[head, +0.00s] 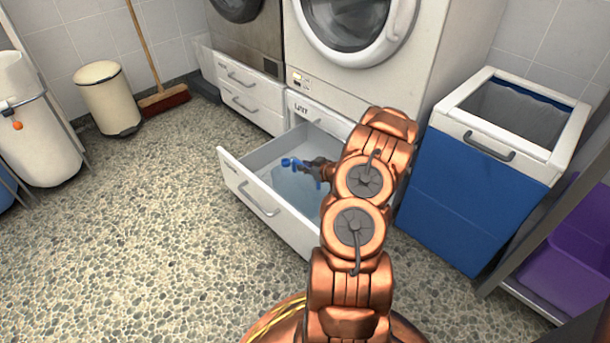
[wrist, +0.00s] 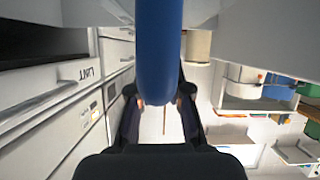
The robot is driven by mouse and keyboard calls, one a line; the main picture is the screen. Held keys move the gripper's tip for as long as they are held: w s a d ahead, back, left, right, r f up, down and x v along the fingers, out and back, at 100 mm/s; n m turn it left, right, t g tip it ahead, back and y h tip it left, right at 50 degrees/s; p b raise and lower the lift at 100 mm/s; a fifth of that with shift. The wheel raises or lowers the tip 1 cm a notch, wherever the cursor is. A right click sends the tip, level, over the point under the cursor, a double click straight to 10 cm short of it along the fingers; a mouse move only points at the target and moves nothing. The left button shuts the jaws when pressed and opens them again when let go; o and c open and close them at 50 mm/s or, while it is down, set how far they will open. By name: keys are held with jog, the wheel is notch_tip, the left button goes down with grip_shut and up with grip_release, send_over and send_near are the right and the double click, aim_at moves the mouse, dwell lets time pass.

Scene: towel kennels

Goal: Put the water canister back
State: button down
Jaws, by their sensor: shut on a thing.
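The water canister (head: 292,187) is a pale, see-through bluish container with blue parts, low inside the open drawer under the white dryer. My arm hides part of it. My gripper (head: 318,169) is inside the drawer's opening, shut on the canister's blue handle. In the wrist view the blue handle (wrist: 158,50) runs between the two dark fingers of my gripper (wrist: 162,98). The open drawer (head: 262,205) is white with a grey handle on its front. Whether the canister rests on the drawer floor cannot be told.
The white dryer (head: 400,70) stands above the drawer, with a "LINT" label beside the opening. A blue and white hamper (head: 470,190) stands close on the right. A cream bin (head: 108,100) and a broom (head: 163,100) are at the back left. The pebbled floor at left is clear.

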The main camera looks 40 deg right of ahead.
jog(key=shift+f+b, duration=0.4)
jog(key=shift+f, duration=1)
jog(key=c, duration=1.1)
grip_release()
jog(key=p+v, duration=0.4)
jog(key=v, duration=0.8)
jog(key=w+a+r+g+h, duration=0.1)
jog(key=w+a+r+g, duration=0.4)
jog(key=w+r, duration=0.15)
jog(key=s+a+r+g, duration=0.4)
jog(key=a+r, duration=0.5)
jog(key=a, duration=0.2)
jog(key=s+a+r+g, duration=0.3)
jog(key=s+a+r, duration=0.3)
jog(key=s+a, duration=0.7)
jog(key=s+a+r+g+y, duration=0.1)
jog(key=s+a+r+g, duration=0.3)
jog(key=s+a, duration=1)
notch_tip(320, 180, up, 2)
jog(key=shift+s+a+r+y, duration=0.15)
jog(key=shift+s+a+y, duration=0.2)
jog(key=shift+s, duration=0.25)
